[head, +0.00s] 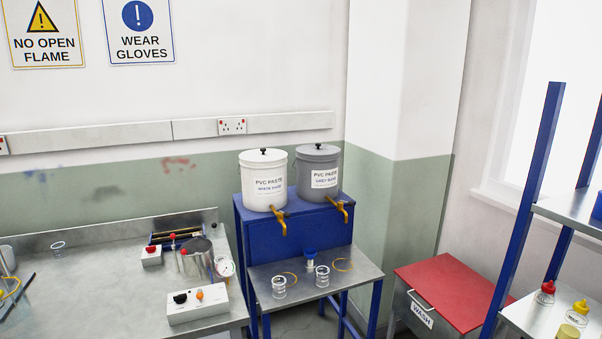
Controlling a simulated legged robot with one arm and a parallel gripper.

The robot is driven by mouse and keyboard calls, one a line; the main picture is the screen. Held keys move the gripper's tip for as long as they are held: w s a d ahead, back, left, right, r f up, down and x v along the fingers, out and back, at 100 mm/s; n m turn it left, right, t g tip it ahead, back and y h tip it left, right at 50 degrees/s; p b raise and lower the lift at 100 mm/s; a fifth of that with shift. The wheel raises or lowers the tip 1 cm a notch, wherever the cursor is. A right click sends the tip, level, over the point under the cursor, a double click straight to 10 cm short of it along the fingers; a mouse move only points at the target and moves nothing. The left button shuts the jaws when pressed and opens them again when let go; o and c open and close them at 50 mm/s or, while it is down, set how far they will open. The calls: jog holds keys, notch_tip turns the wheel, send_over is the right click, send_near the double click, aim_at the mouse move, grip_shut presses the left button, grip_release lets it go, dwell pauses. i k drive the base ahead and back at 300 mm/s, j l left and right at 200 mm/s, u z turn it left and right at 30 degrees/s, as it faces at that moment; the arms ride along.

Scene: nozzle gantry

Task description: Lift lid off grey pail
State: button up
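The grey pail (316,181) stands upright on a blue stand, with a "PVC PASTE" label on its front and a yellow tap low on its side. Its grey lid (318,153) sits on top and has a small black knob (319,146) in the middle. A white pail (263,185) of the same kind stands close on its left, with a white lid and black knob. My gripper is not in view.
Below the taps, a metal shelf (330,298) holds clear cups and a blue-topped item. A metal bench (100,255) with instruments stands left. A red-topped bin (455,290) marked "WASH" and a blue-framed rack (525,190) stand right. A wall corner is close behind the grey pail.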

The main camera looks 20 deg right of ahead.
aim_at(318, 149)
jog(key=i+l, duration=0.6)
jog(key=i, duration=0.15)
jog(key=i+l, duration=0.6)
jog(key=i, duration=0.2)
